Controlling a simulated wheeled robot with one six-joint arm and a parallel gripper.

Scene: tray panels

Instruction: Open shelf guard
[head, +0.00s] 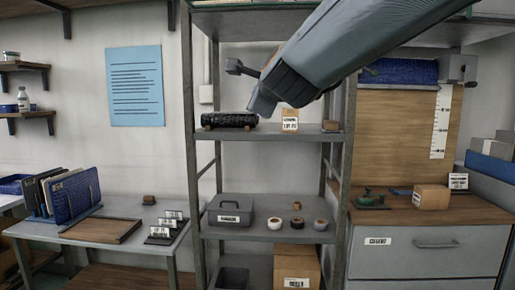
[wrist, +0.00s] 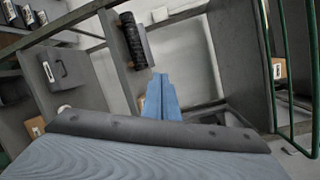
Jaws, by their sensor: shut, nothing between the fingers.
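The grey metal shelf unit (head: 190,120) stands in the middle of the head view. A green wire frame (wrist: 310,80), which looks like the shelf guard, shows at the right edge of the wrist view. Only a thin green strip shows at the top edge of the head view, so most of the guard is out of that picture. My gripper (head: 258,106) reaches in from the upper right, in front of the upper shelf opening. In the wrist view its blue fingers (wrist: 163,95) are together and empty, apart from the green frame.
A black roll (head: 229,119) and a labelled box (head: 290,121) are on the shelf board near my gripper. Shelf posts stand at both sides; a wooden-topped cabinet (head: 430,262) is at right.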

